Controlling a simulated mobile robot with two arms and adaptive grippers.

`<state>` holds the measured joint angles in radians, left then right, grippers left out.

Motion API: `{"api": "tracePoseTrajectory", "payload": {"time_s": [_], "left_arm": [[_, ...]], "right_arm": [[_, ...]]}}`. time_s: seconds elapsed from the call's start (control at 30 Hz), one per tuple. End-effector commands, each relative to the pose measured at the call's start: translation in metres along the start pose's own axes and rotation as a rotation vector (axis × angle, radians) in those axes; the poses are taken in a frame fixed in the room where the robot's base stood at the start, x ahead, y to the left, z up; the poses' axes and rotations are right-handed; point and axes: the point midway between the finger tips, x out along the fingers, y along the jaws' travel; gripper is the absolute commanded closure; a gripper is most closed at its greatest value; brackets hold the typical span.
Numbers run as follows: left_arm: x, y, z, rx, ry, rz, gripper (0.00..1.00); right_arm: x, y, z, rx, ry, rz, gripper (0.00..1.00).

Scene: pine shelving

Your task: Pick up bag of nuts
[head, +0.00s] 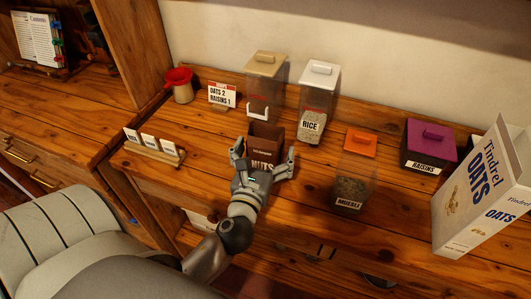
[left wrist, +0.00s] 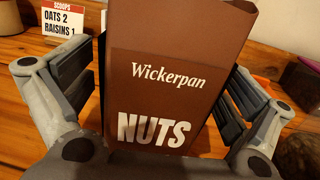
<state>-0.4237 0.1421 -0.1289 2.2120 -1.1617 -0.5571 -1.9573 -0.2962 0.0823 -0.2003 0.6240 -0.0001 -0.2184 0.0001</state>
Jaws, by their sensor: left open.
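The bag of nuts (head: 266,138) is a brown upright pack standing on the wooden counter, in front of a clear container with a tan lid. In the left wrist view the bag (left wrist: 182,78) fills the middle, with "Wickerpan" and "NUTS" in white on its face. My left gripper (head: 263,160) is open, with one finger on each side of the bag. In the left wrist view the fingers of my left gripper (left wrist: 160,90) flank the bag; the right one shows a gap, the left one is very near its edge. My right gripper is not in view.
Behind stand a tan-lidded container (head: 266,65) and a rice container (head: 313,122). To the right are a muesli container (head: 350,190), a raisins container (head: 428,150) and a large oats box (head: 480,195). A card rack (head: 155,147), red-topped jar (head: 181,86) and scoops sign (head: 222,96) stand left.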

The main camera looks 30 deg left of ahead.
Motion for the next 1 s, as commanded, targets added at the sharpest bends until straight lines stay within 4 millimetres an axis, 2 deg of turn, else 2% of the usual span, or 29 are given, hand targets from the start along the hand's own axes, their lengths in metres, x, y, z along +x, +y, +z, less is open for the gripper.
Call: {"api": "tracePoseTrajectory", "payload": {"time_s": [0.23,0.63,1.0], "left_arm": [[0.0007,0.0000,-0.0007,0.000,0.001,0.000,0.01],[0.0005,-0.0001,-0.0006,0.000,0.001,0.000,0.52],[0.0006,-0.0001,0.0074,-0.002,-0.002,-0.001,0.52]], "right_arm": [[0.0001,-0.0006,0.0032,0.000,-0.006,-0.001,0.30],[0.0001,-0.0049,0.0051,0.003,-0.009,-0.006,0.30],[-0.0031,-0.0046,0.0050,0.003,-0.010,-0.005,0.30]]}}
